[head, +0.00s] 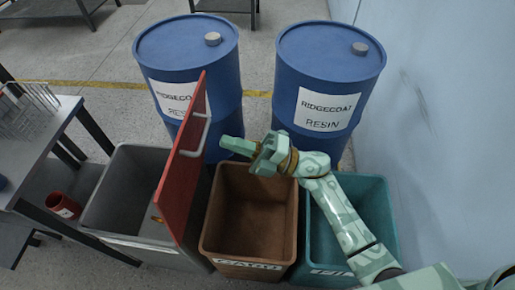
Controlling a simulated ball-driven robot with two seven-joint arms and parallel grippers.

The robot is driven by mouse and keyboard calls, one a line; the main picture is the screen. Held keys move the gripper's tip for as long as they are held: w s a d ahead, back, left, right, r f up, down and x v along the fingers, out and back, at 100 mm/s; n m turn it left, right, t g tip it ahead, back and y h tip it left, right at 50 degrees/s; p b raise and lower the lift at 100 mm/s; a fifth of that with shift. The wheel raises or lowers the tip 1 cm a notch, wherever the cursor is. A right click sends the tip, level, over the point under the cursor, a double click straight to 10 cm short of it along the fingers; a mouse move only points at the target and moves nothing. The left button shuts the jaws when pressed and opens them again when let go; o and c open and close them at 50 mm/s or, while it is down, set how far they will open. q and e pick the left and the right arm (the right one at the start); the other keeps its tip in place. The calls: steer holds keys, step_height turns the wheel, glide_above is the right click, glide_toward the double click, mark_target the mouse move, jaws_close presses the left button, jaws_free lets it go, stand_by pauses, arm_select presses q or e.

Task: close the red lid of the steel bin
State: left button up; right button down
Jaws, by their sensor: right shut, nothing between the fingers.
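The red lid (182,165) stands up on edge along the right side of the grey steel bin (112,196), with a light handle (203,136) on its right face. The bin's opening is uncovered, and something small and orange shows inside near the lid. My right gripper (226,144) is to the right of the lid, near the handle and above the far edge of the brown bin. It is shut and empty, pointing left. I cannot tell whether it touches the lid. My left gripper is not in view.
A brown bin (249,262) and a teal bin (384,215) stand to the right of the steel bin. Two blue drums (190,62) stand behind. A table (30,150) with a wire rack is at the left, and a red pot (63,205) sits beside the steel bin.

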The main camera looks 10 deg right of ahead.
steer(key=shift+x, duration=1.4)
